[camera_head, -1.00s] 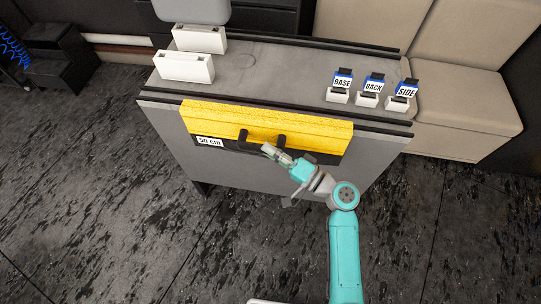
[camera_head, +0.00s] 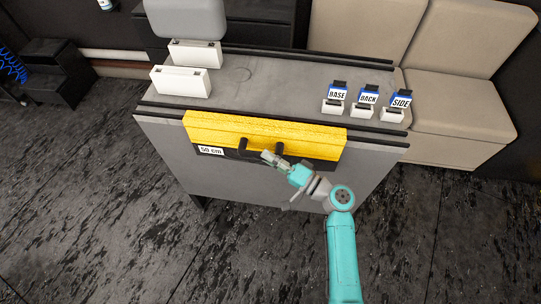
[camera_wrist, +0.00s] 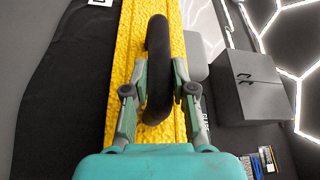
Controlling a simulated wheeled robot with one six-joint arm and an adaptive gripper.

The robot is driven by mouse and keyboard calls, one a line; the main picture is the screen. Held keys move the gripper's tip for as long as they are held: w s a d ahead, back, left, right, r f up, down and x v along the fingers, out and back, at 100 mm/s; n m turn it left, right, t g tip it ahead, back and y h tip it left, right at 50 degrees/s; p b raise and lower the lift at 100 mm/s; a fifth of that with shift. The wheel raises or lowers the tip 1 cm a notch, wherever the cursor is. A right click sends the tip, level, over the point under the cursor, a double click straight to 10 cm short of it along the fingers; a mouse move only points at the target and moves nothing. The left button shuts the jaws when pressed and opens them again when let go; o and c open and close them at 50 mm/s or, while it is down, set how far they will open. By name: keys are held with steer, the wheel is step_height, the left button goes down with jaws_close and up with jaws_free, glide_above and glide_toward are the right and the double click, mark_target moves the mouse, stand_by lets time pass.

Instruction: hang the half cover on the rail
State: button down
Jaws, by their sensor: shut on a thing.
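A dark rail (camera_head: 375,147) runs along the table's front edge. The cover's top overlaps it in the picture; contact cannot be told.
The grey table top (camera_head: 270,80) bears white blocks (camera_head: 182,80) at left and small holders marked BASE (camera_head: 336,95), BACK (camera_head: 367,98) and SIDE (camera_head: 400,100) at right. Beige seats (camera_head: 455,95) stand behind at right. The dark floor (camera_head: 110,220) in front is clear.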

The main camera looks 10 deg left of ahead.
steer(key=shift+f, duration=0.2)
steer(key=c, duration=0.9)
jaws_free()
steer(key=v, duration=1.2)
steer(key=shift+s+f, duration=0.1)
steer(key=shift+f, duration=0.05)
